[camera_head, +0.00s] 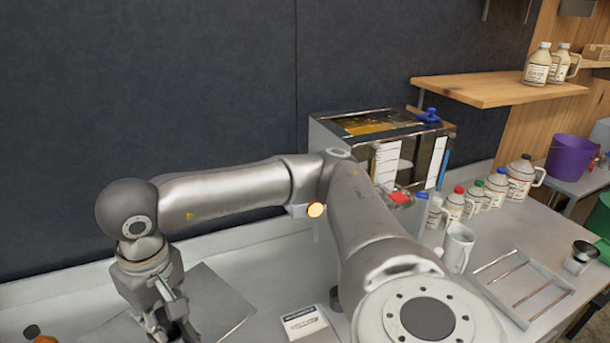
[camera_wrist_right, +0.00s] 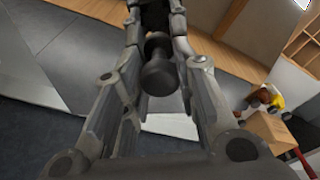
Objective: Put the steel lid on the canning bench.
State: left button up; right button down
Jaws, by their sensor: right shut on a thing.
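A flat grey steel plate, which looks like the steel lid (camera_head: 222,300), lies or hovers over the pale bench top (camera_head: 262,262) at the lower left of the head view. My right gripper (camera_head: 172,318) is over this plate and points down. In the right wrist view, the fingers of my right gripper (camera_wrist_right: 160,65) are closed on a dark round knob (camera_wrist_right: 158,75), which looks like the lid's handle. A grey sheet (camera_wrist_right: 75,55) spreads beside the fingers there. I cannot tell whether the plate touches the bench. My left gripper is not in view.
A glass-sided metal evaporator (camera_head: 345,135) stands at the back wall. A small white box (camera_head: 303,322) lies right of the plate. A white mug (camera_head: 458,247), several capped jugs (camera_head: 497,186) and a metal rack (camera_head: 520,290) are farther right. A wooden shelf (camera_head: 490,90) hangs above.

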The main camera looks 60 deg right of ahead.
pick_arm(q)
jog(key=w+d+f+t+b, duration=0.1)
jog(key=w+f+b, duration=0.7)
jog(key=b, duration=1)
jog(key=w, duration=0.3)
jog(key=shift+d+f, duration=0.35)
pick_arm(e)
jog(key=d+f, duration=0.4)
jog(key=f, duration=0.4)
jog(key=d+f, duration=0.4)
jog(key=f, duration=0.4)
jog(key=shift+w+d+f, duration=0.2)
jog(key=shift+d+f, duration=0.05)
jog(key=shift+d, duration=0.1)
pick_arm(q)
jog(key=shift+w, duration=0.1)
